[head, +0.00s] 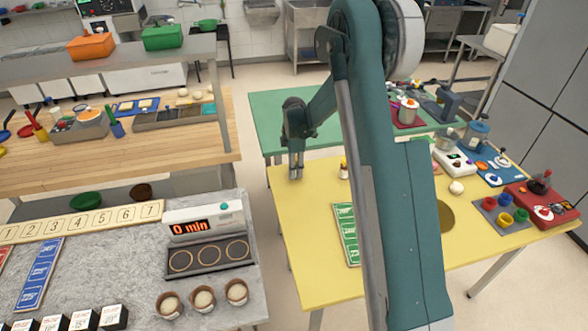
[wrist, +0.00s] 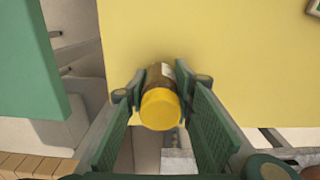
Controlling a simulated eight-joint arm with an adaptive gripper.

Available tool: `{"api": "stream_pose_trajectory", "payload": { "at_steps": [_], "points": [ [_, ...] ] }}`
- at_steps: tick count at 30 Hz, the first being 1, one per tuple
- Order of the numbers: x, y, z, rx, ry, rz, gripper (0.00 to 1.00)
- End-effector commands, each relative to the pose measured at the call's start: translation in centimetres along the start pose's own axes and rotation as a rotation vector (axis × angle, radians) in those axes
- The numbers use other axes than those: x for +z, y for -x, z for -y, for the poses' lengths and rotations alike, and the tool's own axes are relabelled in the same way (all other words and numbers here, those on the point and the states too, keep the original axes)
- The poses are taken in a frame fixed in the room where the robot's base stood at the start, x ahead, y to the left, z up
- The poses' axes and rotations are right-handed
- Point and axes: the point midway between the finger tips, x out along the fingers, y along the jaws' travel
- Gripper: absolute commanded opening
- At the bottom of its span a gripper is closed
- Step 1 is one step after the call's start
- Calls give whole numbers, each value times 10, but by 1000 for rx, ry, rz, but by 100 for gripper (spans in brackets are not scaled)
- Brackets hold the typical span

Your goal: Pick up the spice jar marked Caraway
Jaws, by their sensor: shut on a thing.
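My gripper (head: 295,174) is over the left end of the yellow table (head: 300,240), near its far corner. In the wrist view my gripper (wrist: 156,90) is shut on a spice jar (wrist: 160,104) with a yellow lid and a brown body. The lid faces the camera. A strip of white label shows, but no name can be read. I cannot make out this held jar in the head view. Another small jar (head: 343,168) with a pale label stands on the yellow table, right of my gripper; its name is too small to read.
A green board (head: 346,235) lies on the yellow table near the front. Coloured cups (head: 505,215) in a grey tray and a red device (head: 543,205) are at the right. A green table (head: 275,120) stands behind. The yellow surface around my gripper is mostly clear.

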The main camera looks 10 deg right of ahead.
Motion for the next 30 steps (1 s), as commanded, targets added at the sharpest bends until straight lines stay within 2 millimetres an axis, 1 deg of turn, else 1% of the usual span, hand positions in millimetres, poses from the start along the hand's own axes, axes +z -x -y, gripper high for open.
{"api": "stream_pose_trajectory", "payload": {
  "at_steps": [5, 8, 11, 21, 25, 30],
  "points": [
    [0, 6, 0, 0, 0, 0, 12],
    [0, 15, 0, 0, 0, 0, 12],
    [0, 28, 0, 0, 0, 0, 12],
    [0, 78, 0, 0, 0, 0, 12],
    [0, 91, 0, 0, 0, 0, 12],
    [0, 99, 0, 0, 0, 0, 12]
  ]
}}
